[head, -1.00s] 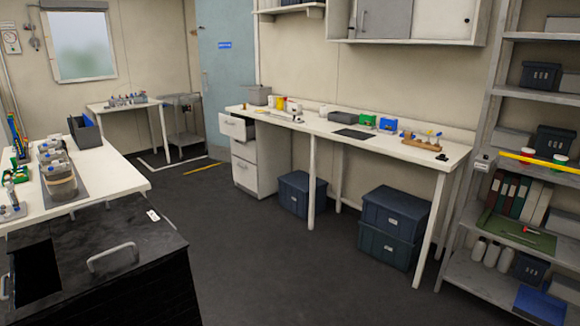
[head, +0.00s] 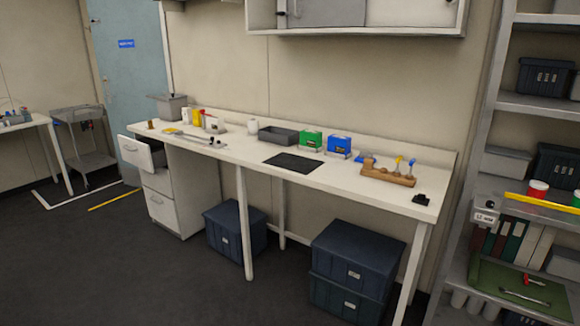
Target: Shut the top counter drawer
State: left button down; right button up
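The top counter drawer (head: 136,152) is white with a small handle and sits at the left end of the counter. It is pulled out, with its front standing clear of the cabinet and its dark inside showing. The drawer below it (head: 160,208) is shut in the same white cabinet (head: 197,190). The white counter (head: 238,150) runs along the wall above them. Neither of my grippers is in view.
Dark lidded boxes (head: 235,228) (head: 356,257) stand under the counter. A shelf rack (head: 508,105) stands at the right. A grey cart (head: 83,140) stands at the far left. The floor (head: 130,270) before the drawer is clear.

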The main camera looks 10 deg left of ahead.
aim_at(147, 153)
jog(key=i+u, duration=0.7)
jog(key=i, duration=0.2)
jog(key=i+l+u, duration=0.3)
jog(key=i, duration=0.15)
jog(key=j, duration=0.1)
